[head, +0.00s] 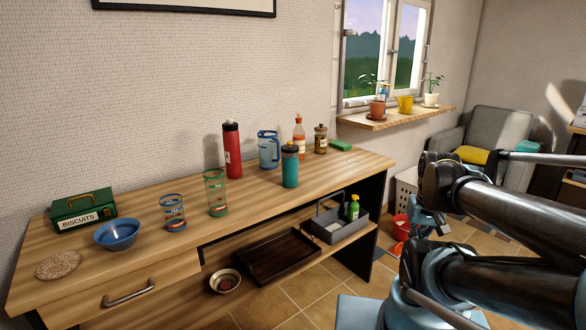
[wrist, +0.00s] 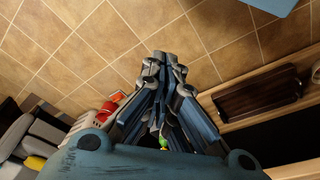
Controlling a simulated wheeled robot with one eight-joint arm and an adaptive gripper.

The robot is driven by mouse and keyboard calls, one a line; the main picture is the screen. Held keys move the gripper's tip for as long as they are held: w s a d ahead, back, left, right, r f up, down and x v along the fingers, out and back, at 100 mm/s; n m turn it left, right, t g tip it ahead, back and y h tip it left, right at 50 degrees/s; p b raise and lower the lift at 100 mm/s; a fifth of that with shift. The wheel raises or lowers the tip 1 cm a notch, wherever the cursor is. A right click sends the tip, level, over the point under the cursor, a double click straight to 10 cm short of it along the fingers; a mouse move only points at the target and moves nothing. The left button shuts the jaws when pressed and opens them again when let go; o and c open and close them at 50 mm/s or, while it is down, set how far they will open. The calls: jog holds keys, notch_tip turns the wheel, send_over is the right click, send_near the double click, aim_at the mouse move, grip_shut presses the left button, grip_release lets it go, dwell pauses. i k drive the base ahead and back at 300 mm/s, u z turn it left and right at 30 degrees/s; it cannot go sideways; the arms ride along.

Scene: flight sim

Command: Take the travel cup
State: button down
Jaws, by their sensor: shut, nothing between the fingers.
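The travel cup looks to be the teal tumbler with a dark lid (head: 290,167), standing upright near the front edge of the wooden counter (head: 350,168) in the head view. A red bottle with a black lid (head: 232,150) stands behind it to the left, and a blue jug (head: 268,150) is close behind it. My gripper (wrist: 160,62) is shut and empty in the wrist view, with tiled floor beyond its fingers. In the head view my arm is at the right, off the counter and well apart from the cup. The cup does not show in the wrist view.
Two patterned glasses (head: 216,193) (head: 173,213), a blue bowl (head: 117,234) and a green biscuit tin (head: 84,211) stand left on the counter. A sauce bottle (head: 299,138), a jar (head: 321,139) and a green block (head: 340,146) are behind the cup. A dark tray (head: 270,256) lies below.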

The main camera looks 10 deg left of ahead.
aim_at(289, 161)
jog(key=u, duration=1.05)
jog(key=k, duration=0.7)
jog(key=z, duration=0.55)
